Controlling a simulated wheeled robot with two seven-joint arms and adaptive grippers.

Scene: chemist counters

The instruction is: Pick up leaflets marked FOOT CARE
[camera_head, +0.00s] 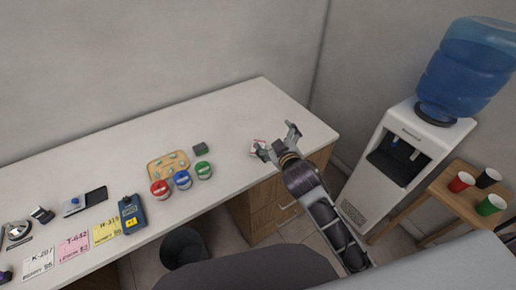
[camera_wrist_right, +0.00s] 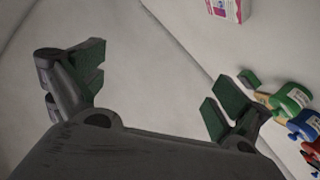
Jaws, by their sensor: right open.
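A small white item with pink-red markings (camera_head: 256,148) lies on the counter just left of my right gripper (camera_head: 278,141), partly hidden by one finger. It also shows at the top edge of the right wrist view, cut off, as a white and pink printed item (camera_wrist_right: 228,8). Its lettering is too small to read, so I cannot tell if it is the FOOT CARE leaflets. My left gripper is not in view.
A water cooler (camera_head: 398,155) stands right.

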